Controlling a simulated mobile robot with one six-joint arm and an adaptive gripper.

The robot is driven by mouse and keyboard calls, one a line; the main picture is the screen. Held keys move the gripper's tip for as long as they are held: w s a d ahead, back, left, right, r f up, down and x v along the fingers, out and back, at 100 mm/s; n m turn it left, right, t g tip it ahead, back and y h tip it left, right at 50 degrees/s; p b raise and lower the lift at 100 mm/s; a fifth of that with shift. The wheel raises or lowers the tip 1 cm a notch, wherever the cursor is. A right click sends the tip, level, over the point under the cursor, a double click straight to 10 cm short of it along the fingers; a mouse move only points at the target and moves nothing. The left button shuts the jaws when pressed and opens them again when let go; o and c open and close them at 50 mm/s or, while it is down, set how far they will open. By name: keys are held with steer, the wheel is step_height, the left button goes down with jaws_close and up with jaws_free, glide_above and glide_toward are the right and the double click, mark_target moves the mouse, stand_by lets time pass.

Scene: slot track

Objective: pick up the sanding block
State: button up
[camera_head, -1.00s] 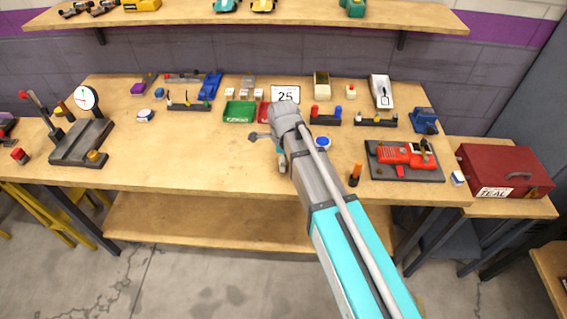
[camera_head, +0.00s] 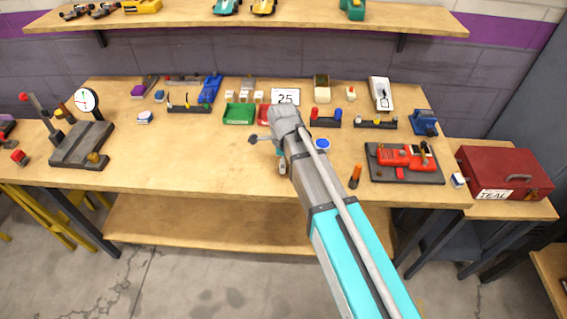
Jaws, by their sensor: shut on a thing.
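My gripper (camera_head: 281,163) is mostly hidden behind my own arm. Only a small part shows at the arm's left side, over the bare middle of the workbench (camera_head: 200,160). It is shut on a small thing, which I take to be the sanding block. A narrow, pale edge shows there, but the block's shape and full colour are hidden. I cannot tell how far it is above the bench top.
A red slot car on a dark stand (camera_head: 404,158), an orange-topped cylinder (camera_head: 355,177) and a blue-topped round jar (camera_head: 323,144) are right of my arm. Green (camera_head: 239,113) and red bins stand behind. A dial gauge stand (camera_head: 82,143) is at left. The left-middle bench is clear.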

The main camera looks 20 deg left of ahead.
step_height(320, 180, up, 3)
steer(key=p, duration=0.3)
steer(key=shift+r, duration=0.15)
steer(key=s+d+r+p, duration=0.7)
steer(key=s+r+p, duration=0.2)
steer(key=s, duration=0.3)
steer(key=shift+d+r+p, duration=0.15)
steer(key=shift+r+p, duration=0.2)
steer(key=shift+p, duration=0.15)
steer(key=o, duration=0.6)
steer(key=c, duration=0.4)
steer(key=shift+o, duration=0.2)
steer(key=shift+s+d, duration=0.1)
steer(key=shift+d, duration=0.05)
